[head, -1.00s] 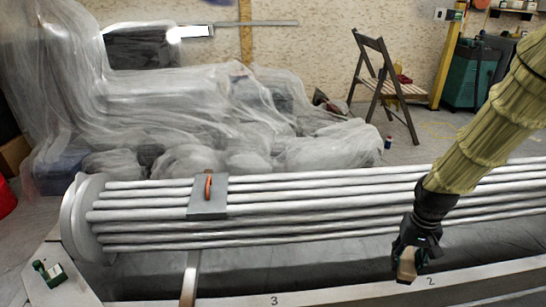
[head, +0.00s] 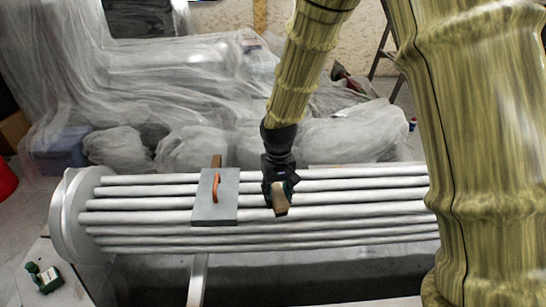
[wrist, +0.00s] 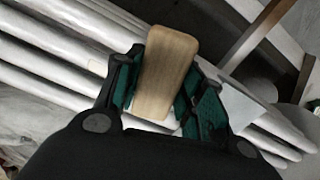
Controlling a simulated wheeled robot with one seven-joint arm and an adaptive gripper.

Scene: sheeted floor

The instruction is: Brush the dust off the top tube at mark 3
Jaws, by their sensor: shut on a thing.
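My gripper (head: 280,182) is shut on a wooden-handled brush (head: 280,201), whose pale wooden block also shows between the green-lined fingers in the wrist view (wrist: 168,65). Bristles are not visible. The gripper points down over the bundle of pale tubes (head: 370,197), just right of a grey plate. I cannot tell whether the brush touches a tube. The top tube (head: 140,180) runs along the far edge of the bundle, from the round end plate (head: 72,215) rightward, partly behind my gripper. Dust cannot be made out. Mark 3 is not in view.
The grey plate (head: 228,207) with an orange handle (head: 215,187) lies across the tubes close left of my gripper. A small green object (head: 45,277) sits at lower left. Sheet-covered heaps (head: 210,85) stand behind. My arm hides the right side.

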